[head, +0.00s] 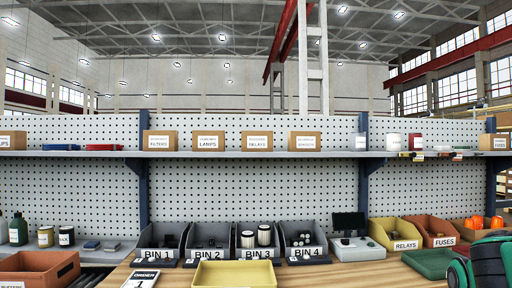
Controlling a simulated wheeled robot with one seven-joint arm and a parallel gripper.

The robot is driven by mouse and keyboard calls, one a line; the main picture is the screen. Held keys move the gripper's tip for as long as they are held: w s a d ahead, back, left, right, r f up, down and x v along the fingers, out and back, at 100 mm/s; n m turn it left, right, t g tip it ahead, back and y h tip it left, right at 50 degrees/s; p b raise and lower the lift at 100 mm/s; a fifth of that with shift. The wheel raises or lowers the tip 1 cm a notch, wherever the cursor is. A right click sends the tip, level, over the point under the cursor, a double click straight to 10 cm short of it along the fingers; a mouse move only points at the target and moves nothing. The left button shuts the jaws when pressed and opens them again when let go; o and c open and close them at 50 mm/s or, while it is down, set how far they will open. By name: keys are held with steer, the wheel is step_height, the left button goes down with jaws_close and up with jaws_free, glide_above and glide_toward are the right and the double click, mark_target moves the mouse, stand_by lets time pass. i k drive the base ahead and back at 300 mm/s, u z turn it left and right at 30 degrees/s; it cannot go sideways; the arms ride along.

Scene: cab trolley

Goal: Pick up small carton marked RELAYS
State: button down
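The small carton marked RELAYS (257,140) is a brown cardboard box with a white label. It stands upright on the long grey shelf (250,154) in the head view, between the LAMPS carton (208,140) and another similar carton (305,140) whose label I cannot read clearly. Its front is fully visible, with small gaps on both sides. A yellow open bin (385,225) on the bench below is also labelled RELAYS. My gripper is not in view.
A FILTERS carton (160,140) stands further left on the shelf. Dark bins marked BIN 1 to BIN 4 line the wooden bench (330,276) below, behind a yellow tray (234,274). Blue uprights (363,180) support the shelf. The space directly before the carton looks clear.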

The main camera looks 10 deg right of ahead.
mark_target(252, 141)
steer(key=k, duration=0.5)
steer(key=u, duration=0.45)
steer(key=i, duration=1.55)
steer(key=z, duration=0.45)
steer(key=i, duration=0.45)
steer(key=z, duration=0.25)
